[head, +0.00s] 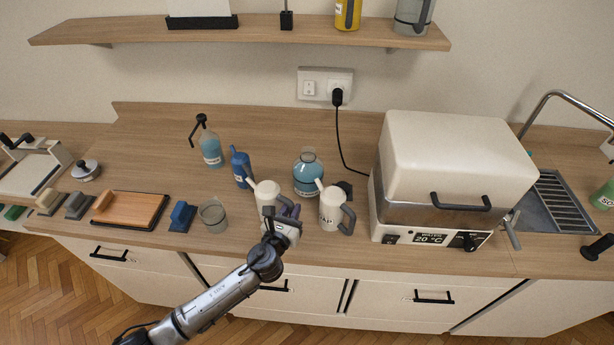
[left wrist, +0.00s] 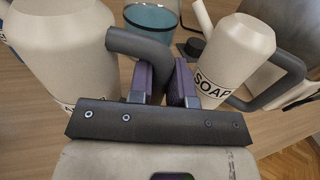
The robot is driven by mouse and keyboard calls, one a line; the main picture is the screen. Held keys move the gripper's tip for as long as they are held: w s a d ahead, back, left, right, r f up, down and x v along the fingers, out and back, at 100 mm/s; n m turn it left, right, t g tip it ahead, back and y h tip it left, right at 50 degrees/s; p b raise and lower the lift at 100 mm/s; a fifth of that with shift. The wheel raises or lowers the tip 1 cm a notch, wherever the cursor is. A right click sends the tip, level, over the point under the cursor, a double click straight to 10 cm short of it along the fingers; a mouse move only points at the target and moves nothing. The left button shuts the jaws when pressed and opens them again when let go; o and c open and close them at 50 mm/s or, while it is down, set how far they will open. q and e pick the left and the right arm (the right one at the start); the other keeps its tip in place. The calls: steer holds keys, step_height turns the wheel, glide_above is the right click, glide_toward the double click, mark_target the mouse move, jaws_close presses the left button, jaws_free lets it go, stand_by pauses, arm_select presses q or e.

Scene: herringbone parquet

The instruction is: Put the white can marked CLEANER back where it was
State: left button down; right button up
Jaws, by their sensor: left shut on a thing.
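A white can with a grey handle and a spout (head: 267,193) is at the middle of the counter; in the left wrist view it fills the left side (left wrist: 62,50). Only a sliver of its label shows, so I cannot read it. My left gripper (head: 286,213) is shut on its handle, which runs between the purple fingers (left wrist: 161,82). The can looks upright; I cannot tell if its base touches the counter. A second white can, marked SOAP (head: 331,209), stands just right of the gripper and also shows in the left wrist view (left wrist: 233,55). My right gripper is out of view.
Behind stand a blue-filled round jar (head: 307,176), a blue bottle (head: 240,168) and a spray bottle (head: 210,150). A glass beaker (head: 213,215) and a blue-handled block (head: 182,216) are to the left. A large white heated box (head: 445,160) blocks the right.

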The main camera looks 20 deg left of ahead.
arm_select(q)
steer(key=shift+f, duration=0.2)
steer(key=c, duration=1)
jaws_free()
steer(key=shift+f, duration=0.15)
steer(key=shift+s+p, duration=0.35)
steer(key=shift+s, duration=6.55)
